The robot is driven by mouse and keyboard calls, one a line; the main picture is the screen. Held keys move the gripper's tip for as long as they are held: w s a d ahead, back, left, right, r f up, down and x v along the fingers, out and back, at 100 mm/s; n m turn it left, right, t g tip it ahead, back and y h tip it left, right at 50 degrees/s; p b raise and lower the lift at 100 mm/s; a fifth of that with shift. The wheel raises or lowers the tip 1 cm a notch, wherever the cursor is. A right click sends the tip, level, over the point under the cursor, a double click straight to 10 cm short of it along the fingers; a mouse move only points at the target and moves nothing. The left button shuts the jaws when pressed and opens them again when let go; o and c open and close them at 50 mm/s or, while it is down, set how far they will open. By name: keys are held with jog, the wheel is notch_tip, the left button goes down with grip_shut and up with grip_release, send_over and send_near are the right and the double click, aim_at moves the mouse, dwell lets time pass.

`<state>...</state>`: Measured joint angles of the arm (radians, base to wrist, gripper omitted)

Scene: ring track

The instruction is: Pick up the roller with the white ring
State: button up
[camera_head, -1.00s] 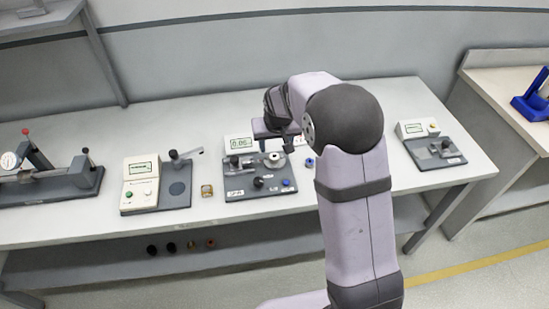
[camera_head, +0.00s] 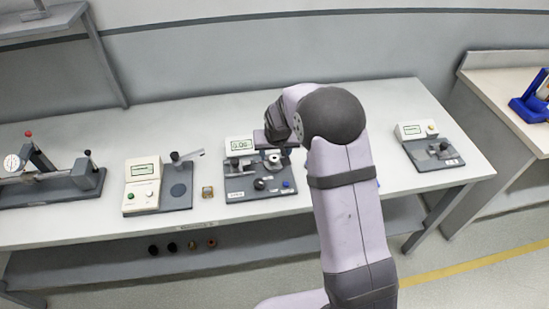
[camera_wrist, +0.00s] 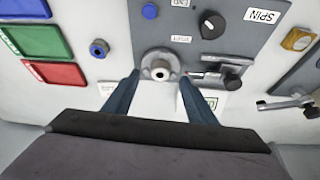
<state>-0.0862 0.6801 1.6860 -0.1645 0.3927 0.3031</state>
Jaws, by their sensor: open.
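A pale grey-white round piece with a hollow centre (camera_wrist: 160,65), perhaps the roller with the white ring, sits at the edge of the grey SPIN device (camera_wrist: 235,52). In the head view the round piece (camera_head: 274,155) shows at the device's upper right. My gripper (camera_wrist: 159,79) is open, with one dark blue finger on each side of this piece in the wrist view. I cannot tell whether the fingers touch it. In the head view my gripper (camera_head: 274,139) is over the back right of the device, its fingers largely hidden.
A blue roller (camera_wrist: 99,48) stands beside the device, near green (camera_wrist: 33,41), blue and red trays. A gold-coloured piece (camera_head: 207,192) is left of the device. A metal lever (camera_wrist: 290,104) juts out nearby. Several small rollers lie on the lower shelf.

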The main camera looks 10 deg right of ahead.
aim_at(275, 158)
jog(key=shift+p+x, duration=0.35)
jog(key=shift+x, duration=1.15)
jog(key=shift+s, duration=0.1)
jog(key=c, duration=1.2)
grip_shut()
jog(key=shift+r, duration=0.15)
